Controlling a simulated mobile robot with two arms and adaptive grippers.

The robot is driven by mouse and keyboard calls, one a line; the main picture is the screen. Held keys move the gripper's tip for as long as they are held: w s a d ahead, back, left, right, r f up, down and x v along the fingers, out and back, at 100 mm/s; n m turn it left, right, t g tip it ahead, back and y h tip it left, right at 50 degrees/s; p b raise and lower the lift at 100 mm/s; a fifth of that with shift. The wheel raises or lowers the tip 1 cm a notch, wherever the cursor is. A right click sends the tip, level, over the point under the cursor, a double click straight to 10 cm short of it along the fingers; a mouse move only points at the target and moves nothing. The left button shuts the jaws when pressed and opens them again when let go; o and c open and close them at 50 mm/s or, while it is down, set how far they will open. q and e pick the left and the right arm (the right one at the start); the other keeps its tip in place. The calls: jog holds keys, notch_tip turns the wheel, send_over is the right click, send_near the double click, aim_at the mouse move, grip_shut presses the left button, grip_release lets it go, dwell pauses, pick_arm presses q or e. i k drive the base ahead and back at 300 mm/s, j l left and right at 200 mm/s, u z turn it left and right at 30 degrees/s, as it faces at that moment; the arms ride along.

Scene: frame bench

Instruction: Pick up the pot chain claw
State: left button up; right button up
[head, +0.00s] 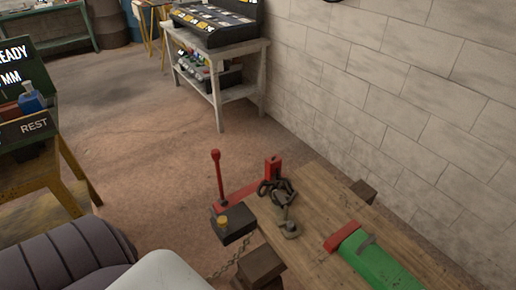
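A grey metal piece with chain-like links and a hooked end, which looks like the chain claw (281,208), lies at the near left end of a wooden bench top (325,215). It lies against or close beside a small red upright bracket (272,168); I cannot tell if they are joined. A thin chain (232,262) hangs below the bench's left edge, partly hidden. Neither of my grippers shows in the head view. A pale rounded part and a dark ribbed part at the bottom left seem to be mine.
A brick wall (400,95) runs behind. The brown floor (140,140) is open to the left.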

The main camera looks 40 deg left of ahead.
aim_at(283, 217)
jog(key=u, duration=0.95)
jog(key=z, duration=0.4)
jog(key=k+z, duration=0.1)
jog(key=z, duration=0.65)
jog(key=k+z, duration=0.15)
jog(key=z, duration=0.2)
jog(key=u, duration=1.4)
